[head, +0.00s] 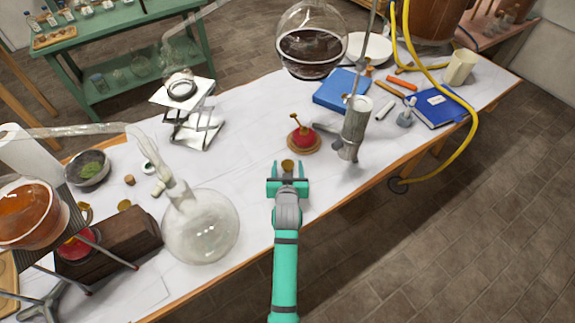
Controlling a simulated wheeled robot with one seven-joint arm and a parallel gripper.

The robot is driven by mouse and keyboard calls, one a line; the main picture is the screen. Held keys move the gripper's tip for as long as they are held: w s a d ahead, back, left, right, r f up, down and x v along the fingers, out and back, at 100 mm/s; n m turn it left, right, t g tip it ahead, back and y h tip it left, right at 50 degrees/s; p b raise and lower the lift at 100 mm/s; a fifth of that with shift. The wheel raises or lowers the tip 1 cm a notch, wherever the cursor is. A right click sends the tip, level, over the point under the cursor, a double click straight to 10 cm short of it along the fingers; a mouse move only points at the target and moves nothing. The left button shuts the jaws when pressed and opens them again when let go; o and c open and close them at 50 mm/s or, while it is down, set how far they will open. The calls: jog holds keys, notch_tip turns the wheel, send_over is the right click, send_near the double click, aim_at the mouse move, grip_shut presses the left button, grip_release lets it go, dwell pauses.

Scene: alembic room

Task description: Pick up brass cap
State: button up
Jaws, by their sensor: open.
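A small brass cap (288,165) stands on the white-covered table, just beyond the middle of my gripper in the picture. My gripper (288,182) is open, with its two green fingers spread left and right of the cap's near side. I cannot tell whether the fingers are level with the cap or above it. Nothing is visibly held. The cap's lower part is partly hidden by the gripper.
A red wax-like piece on a round wooden base (304,140) stands just behind the cap. A metal burner (355,127) stands to the right. A large clear flask (201,226) is at left. A yellow hose (440,165) hangs over the right edge. Table (250,200) is bare nearby.

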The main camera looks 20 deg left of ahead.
jog(key=shift+x, duration=1.35)
jog(key=shift+c, duration=0.5)
jog(key=c, duration=1)
